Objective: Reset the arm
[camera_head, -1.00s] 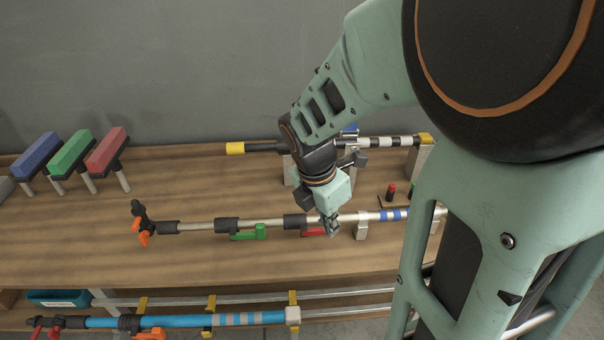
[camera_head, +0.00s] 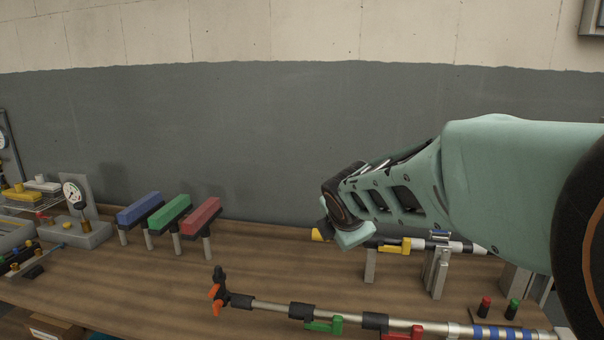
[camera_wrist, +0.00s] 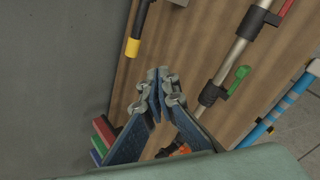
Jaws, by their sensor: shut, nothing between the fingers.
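My gripper (camera_wrist: 160,78) is shut and empty in the wrist view, its two fingertips close together above the workbench. In the head view my arm reaches in from the right, held raised in front of the grey wall. Its wrist is over the rear pipe and the fingers are hidden there. The rear pipe (camera_head: 464,246) has a yellow end and a yellow handle (camera_head: 392,246). The front pipe (camera_head: 270,306) carries a green handle (camera_head: 324,326) and a red handle (camera_head: 402,335). The gripper is apart from both pipes.
Blue (camera_head: 139,208), green (camera_head: 169,212) and red (camera_head: 201,215) bars stand on posts at the left. A gauge (camera_head: 74,193) is farther left. Red (camera_head: 485,306) and green (camera_head: 512,308) buttons sit at right. The bench between bars and pipes is clear.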

